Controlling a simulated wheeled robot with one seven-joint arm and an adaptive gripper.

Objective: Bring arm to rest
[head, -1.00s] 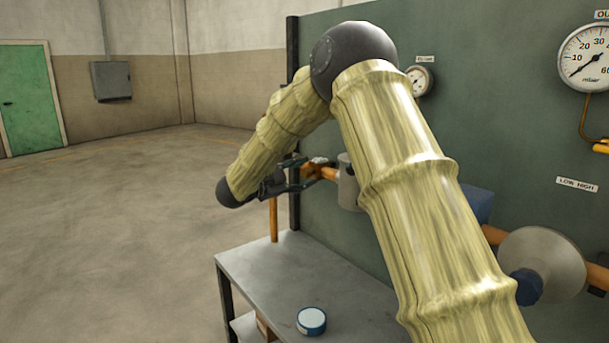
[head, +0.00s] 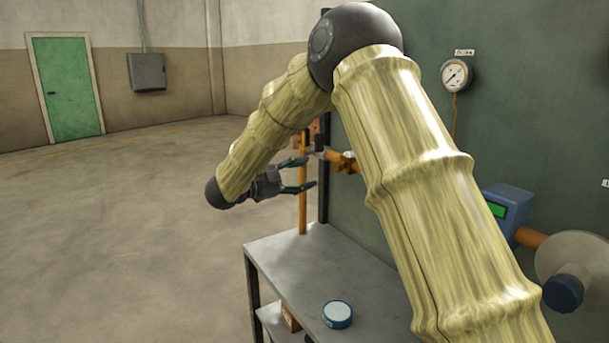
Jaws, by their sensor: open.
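My arm, in a pale yellow ribbed sleeve, reaches up across the middle of the head view and bends down to the left at a dark joint. My forearm hides part of the green panel.
The grey table (head: 290,260) stands below, with a round blue-rimmed tin (head: 337,314) on it. A green panel (head: 540,110) carries a gauge (head: 456,76), a blue meter (head: 508,208) and orange piping. Open floor (head: 130,250) lies to the left, towards a green door (head: 69,88).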

